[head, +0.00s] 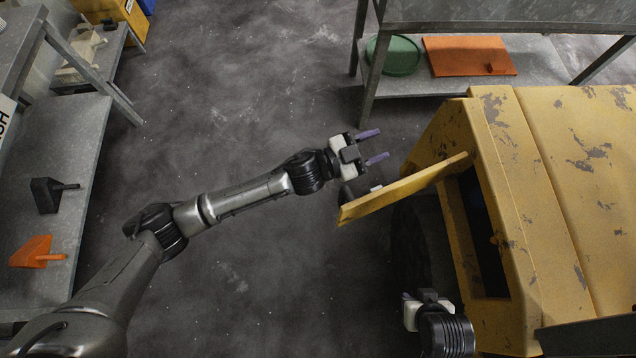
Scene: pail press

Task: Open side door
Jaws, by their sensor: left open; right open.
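The yellow machine (575,200) with chipped paint fills the right side of the head view. Its side door (405,190) is a yellow panel swung out to the left, standing well away from the dark opening (485,235) in the machine's side. My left gripper (372,146) is open just beyond the door's outer part, its purple fingers pointing right. No object shows between its fingers. My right gripper (418,297) is low in the view, left of the machine's lower corner; its fingers are small and partly hidden, and it is open. The door's far face is hidden.
A grey metal shelf (540,62) at the top right holds a green round lid (393,55) and an orange panel (468,56). The dark floor between is clear.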

